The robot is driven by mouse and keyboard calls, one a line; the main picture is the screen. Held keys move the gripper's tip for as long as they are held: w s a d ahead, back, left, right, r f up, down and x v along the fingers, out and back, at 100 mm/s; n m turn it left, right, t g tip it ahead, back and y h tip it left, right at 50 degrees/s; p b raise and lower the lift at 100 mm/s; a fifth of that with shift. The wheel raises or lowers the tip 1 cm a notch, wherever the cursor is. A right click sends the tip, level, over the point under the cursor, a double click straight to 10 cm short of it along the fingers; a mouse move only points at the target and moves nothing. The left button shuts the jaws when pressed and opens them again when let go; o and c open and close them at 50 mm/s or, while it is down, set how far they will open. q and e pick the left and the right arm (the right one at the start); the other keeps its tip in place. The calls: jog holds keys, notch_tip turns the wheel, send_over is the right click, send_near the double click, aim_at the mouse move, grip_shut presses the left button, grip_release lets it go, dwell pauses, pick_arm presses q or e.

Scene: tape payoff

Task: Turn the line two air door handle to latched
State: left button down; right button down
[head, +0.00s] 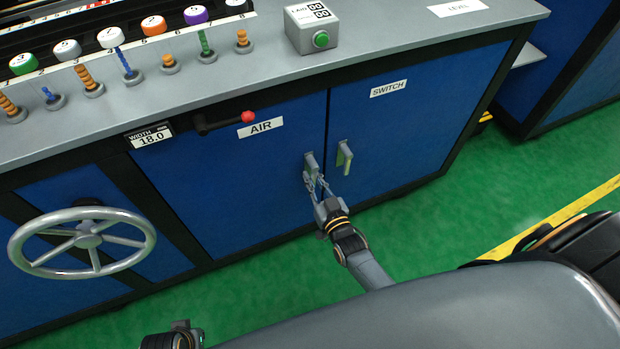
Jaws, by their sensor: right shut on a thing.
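The blue air door (235,170), labelled AIR, is closed in the cabinet front. Its grey handle (311,161) sits near the door's right edge, roughly upright in line with the door edge. My right gripper (314,180) is shut on the lower part of this handle, and its fingers hide that part. My left arm's wrist end (175,338) shows at the bottom edge; its fingers cannot be made out.
The switch door (410,120) with its own handle (344,157) is close on the right. A handwheel (85,240) stands out at the left. A red-knobbed lever (247,117) sits above the air door. Green floor is clear in front.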

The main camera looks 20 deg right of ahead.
pick_arm(q)
jog(key=shift+s+f, duration=0.2)
jog(key=shift+f, duration=0.15)
pick_arm(e)
jog(key=shift+d+n, duration=0.2)
jog(key=shift+n, duration=0.3)
jog(key=c, duration=1.3)
grip_release()
pick_arm(q)
jog(key=shift+w, duration=0.15)
pick_arm(e)
jog(key=s, duration=1.2)
jog(key=shift+d, duration=0.25)
jog(key=shift+f, duration=0.1)
